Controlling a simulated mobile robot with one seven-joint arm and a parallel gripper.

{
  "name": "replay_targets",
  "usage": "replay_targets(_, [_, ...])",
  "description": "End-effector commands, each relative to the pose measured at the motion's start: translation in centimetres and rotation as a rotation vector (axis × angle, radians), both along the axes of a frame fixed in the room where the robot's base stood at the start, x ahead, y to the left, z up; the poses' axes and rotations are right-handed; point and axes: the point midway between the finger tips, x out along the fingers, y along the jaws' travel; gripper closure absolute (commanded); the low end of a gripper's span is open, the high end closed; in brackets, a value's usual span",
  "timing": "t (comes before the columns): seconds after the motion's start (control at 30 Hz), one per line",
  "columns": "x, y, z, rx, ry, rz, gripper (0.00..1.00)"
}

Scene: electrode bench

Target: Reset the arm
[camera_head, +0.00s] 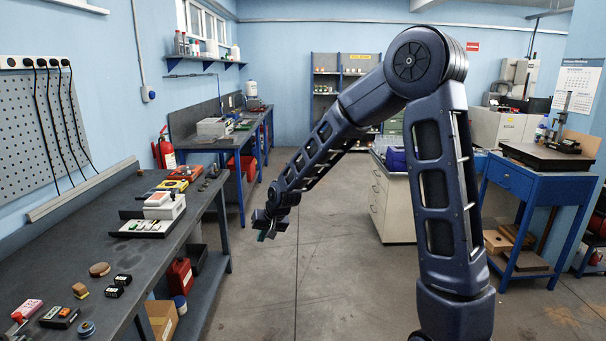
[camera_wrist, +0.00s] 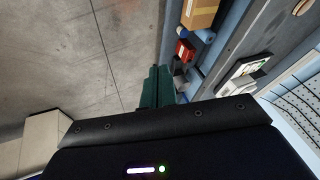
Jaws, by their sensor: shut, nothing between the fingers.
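My arm rises from the right and reaches out to the left over the open floor. My gripper (camera_head: 265,234) hangs at its end, pointing down, right of the long dark bench (camera_head: 140,262). In the wrist view my green fingers (camera_wrist: 157,88) lie together, shut with nothing between them. The gripper is apart from the bench and touches nothing that I can see.
Bare grey floor (camera_head: 320,285) lies under and around my gripper. The bench holds a tray (camera_head: 147,228), small boxes and tools. A red fire extinguisher (camera_head: 165,152) stands behind it. A white drawer cabinet (camera_head: 392,205) and a blue table (camera_head: 540,182) stand on the right.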

Motion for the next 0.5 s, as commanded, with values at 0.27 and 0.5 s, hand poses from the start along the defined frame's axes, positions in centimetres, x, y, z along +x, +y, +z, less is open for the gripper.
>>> replay_targets(0.27, [0.1,-9.1,5.7,-0.096,-0.054,-0.045,1.00])
replay_targets(0.5, [-1.5,-16.6,9.9,-0.169,-0.078,-0.094,1.00])
